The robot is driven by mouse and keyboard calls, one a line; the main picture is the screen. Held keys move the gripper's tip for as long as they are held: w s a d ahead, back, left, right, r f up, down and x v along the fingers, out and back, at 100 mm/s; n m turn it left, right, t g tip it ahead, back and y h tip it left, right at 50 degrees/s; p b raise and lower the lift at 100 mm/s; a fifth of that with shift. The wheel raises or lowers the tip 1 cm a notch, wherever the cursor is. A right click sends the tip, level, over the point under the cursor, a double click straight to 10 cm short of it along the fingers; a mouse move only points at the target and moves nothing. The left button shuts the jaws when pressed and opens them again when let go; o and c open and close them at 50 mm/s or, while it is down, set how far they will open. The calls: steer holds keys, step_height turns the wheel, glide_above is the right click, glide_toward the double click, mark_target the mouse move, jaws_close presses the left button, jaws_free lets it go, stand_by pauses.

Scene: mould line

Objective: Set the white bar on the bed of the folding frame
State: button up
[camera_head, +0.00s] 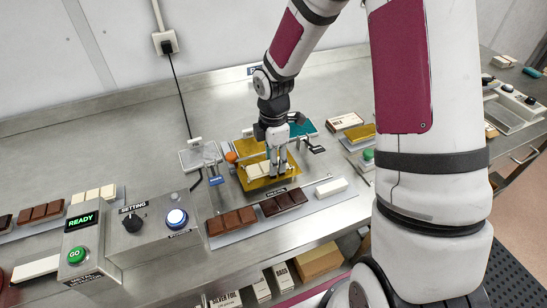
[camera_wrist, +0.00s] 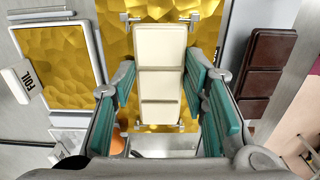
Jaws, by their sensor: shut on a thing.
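The white bar (camera_wrist: 160,65), cream-coloured with several segments, lies over the gold foil sheet (camera_wrist: 114,40) on the bed of the folding frame. In the head view the bar (camera_head: 258,169) shows partly beside my fingers, above the gold-covered bed (camera_head: 254,184). My gripper (camera_head: 277,172) points down over the frame and is shut on the bar. In the wrist view its teal-padded fingers (camera_wrist: 166,95) stand on either side of the bar. Whether the bar rests fully on the foil or hangs slightly above it, I cannot tell.
A brown bar (camera_head: 231,221), a dark bar (camera_head: 284,202) and a white block (camera_head: 331,187) lie on a strip in front. An orange knob (camera_head: 231,156) is at the frame's left. Control boxes with a green button (camera_head: 76,255) and blue button (camera_head: 177,218) stand front left.

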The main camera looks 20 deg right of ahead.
steer(key=o, duration=1.3)
steer(key=shift+c, duration=0.2)
step_height(320, 180, up, 12)
steer(key=s+a+r+m+t, duration=0.1)
steer(key=s+r+m+t, duration=0.1)
steer(key=s+r+m, duration=0.6)
steer(key=s+r+m+t, duration=0.3)
steer(key=s+r+m, duration=0.5)
steer(key=s, duration=0.5)
steer(key=shift+s+a+r+m+t, duration=0.3)
steer(key=shift+a+m, duration=0.05)
steer(key=shift+m, duration=0.65)
